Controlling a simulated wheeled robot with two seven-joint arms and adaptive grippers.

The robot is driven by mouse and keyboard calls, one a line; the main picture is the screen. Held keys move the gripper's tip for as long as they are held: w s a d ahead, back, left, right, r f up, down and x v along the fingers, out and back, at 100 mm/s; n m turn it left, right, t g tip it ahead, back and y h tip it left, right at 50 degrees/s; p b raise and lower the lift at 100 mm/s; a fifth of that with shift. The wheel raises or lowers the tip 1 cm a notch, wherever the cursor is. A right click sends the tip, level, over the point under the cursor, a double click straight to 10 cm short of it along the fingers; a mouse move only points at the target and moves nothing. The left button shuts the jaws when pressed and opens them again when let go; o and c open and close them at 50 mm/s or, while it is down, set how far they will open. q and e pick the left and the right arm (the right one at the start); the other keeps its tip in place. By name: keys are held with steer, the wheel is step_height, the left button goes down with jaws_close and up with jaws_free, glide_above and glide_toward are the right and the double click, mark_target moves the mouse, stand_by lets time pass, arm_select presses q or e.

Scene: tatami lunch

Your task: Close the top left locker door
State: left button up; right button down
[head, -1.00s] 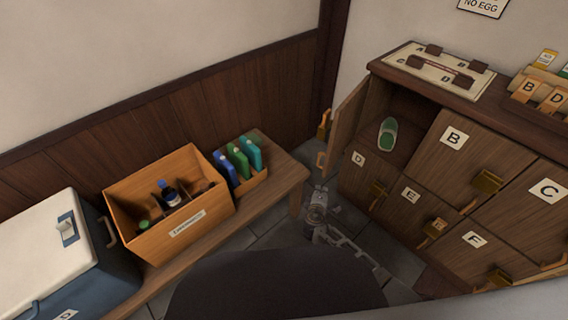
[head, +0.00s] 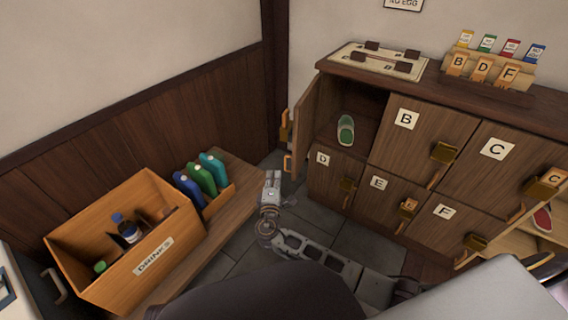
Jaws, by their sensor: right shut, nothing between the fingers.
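The top left locker door (head: 306,122) stands open, swung out to the left of its compartment. It has a gold handle (head: 287,128) on its outer side. A green and white shoe (head: 346,130) is inside the open compartment. My right gripper (head: 272,175) is shut and empty. In the picture it is just left of and below the open door, with a small gap between them. It points toward the wall. My left gripper is out of view.
Closed doors B (head: 424,131), C (head: 507,160), D (head: 333,176), E (head: 384,198) and F (head: 448,225) have protruding handles. A bench (head: 238,199) with a drinks box (head: 108,262) and bottles (head: 198,180) is left. Grey floor (head: 330,225) lies between.

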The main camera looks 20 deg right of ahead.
mark_target(285, 161)
steer(key=shift+w, duration=0.15)
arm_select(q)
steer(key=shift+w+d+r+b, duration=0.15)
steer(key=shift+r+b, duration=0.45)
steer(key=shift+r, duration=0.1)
arm_select(e)
steer(key=w+d, duration=0.6)
steer(key=shift+w+d, duration=0.25)
steer(key=shift+w, duration=0.05)
stand_by(0.4)
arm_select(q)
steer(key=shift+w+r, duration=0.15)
arm_select(e)
steer(key=shift+s+d, duration=0.15)
stand_by(0.3)
